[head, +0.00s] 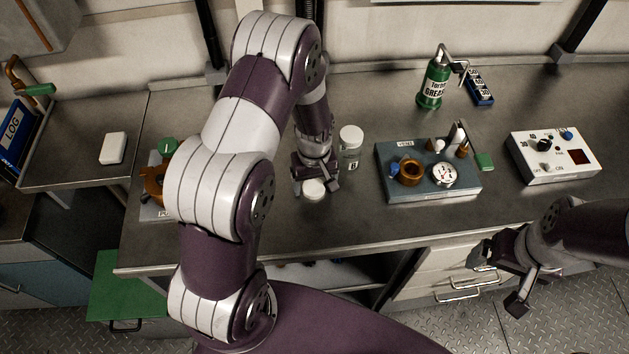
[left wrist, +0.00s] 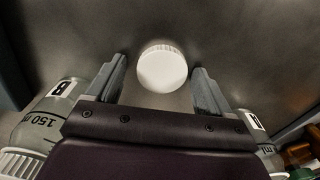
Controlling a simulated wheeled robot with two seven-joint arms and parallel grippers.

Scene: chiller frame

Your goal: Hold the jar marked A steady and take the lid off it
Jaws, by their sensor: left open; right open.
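A white round lid (head: 313,189) is low at the bench top under my left gripper (head: 316,183). In the left wrist view the lid (left wrist: 162,69) lies between the two open fingers (left wrist: 160,85), apart from both; whether a jar is under it I cannot tell. The clear jar marked B (head: 350,155) stands upright with a white lid, just right of that gripper, and shows at the left of the wrist view (left wrist: 45,118). Another labelled jar (left wrist: 255,122) is partly cut off at the right there; its letter is unclear. My right gripper (head: 498,280) is open and empty before the drawers.
A blue-grey fixture box (head: 425,190) stands right of jar B, with a white instrument (head: 553,155) beyond. A green grease bottle (head: 433,85) is at the back. My left arm hides part of the bench's left side. The bench front between lid and edge is clear.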

